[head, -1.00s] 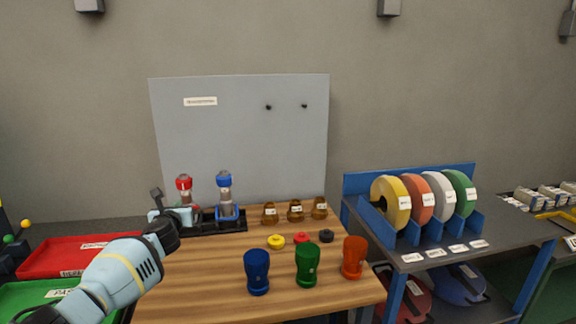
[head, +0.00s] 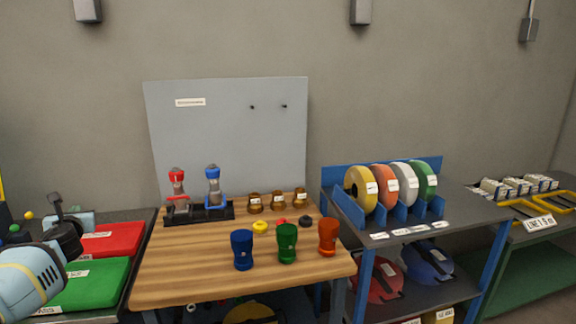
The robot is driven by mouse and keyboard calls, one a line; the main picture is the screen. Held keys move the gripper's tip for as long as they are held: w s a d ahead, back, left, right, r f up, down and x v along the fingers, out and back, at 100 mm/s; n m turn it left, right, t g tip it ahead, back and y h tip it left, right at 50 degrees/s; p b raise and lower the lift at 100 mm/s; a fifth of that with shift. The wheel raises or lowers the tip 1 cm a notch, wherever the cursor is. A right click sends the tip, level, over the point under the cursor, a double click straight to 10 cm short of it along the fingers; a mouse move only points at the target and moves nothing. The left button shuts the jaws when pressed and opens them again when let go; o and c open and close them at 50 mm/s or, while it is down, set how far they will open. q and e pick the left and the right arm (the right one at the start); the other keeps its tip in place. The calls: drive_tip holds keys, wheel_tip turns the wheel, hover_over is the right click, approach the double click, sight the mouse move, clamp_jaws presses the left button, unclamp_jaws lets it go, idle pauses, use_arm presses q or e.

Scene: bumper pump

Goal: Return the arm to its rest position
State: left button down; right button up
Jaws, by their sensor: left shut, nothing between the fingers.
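My left arm (head: 30,272) comes in from the left edge of the head view. My left gripper (head: 74,220) is shut and empty, in front of the red tray (head: 120,240) and green tray (head: 105,284) as seen in the picture. Its fingertips are small and partly hidden by the wrist. It is well to the left of the wooden table (head: 190,285) and touches nothing that I can make out. My right gripper is out of view.
A black rack (head: 222,214) with a red-topped pump (head: 176,185) and a blue-topped pump (head: 213,185) stands at the table's back left. Blue (head: 242,250), green (head: 287,244) and orange (head: 327,237) cups stand near the front. A shelf with coloured discs (head: 361,190) is to the right.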

use_arm(q)
drive_tip(key=s+a+r+n+g+y, duration=0.1)
drive_tip(key=s+a+r+y, duration=0.15)
drive_tip(key=s+a, duration=0.5)
drive_tip(key=s+a+r+n+g+y, duration=0.15)
drive_tip(key=s+a+r, duration=0.25)
drive_tip(key=a, duration=0.6)
drive_tip(key=d+f+n+h, duration=0.1)
drive_tip(key=d+f+h, duration=0.1)
drive_tip(key=d+f, duration=0.5)
drive_tip(key=d+f+n+h, duration=0.1)
drive_tip(key=d+f+h, duration=0.15)
drive_tip(key=f, duration=0.85)
drive_tip(key=s+d+f+n+h, duration=0.45)
drive_tip(key=s+d+f, duration=0.65)
drive_tip(key=f, duration=0.4)
drive_tip(key=s+d+f+n+g+h, duration=0.2)
drive_tip(key=s+d+f+n, duration=0.35)
drive_tip(key=s, duration=0.75)
drive_tip(key=s+d+f+n+g+h, duration=0.25)
drive_tip(key=s+d+n, duration=0.35)
drive_tip(key=s+d, duration=0.6)
drive_tip(key=s+d+f+n+t, duration=0.1)
drive_tip(key=s+d+f+n, duration=0.2)
drive_tip(key=d+n, duration=0.5)
drive_tip(key=d, duration=1)
drive_tip(key=shift+s+n+t+h, duration=0.2)
drive_tip(key=shift+n+t+h, duration=0.15)
drive_tip(key=shift+t, duration=0.05)
drive_tip(key=shift+d, duration=0.1)
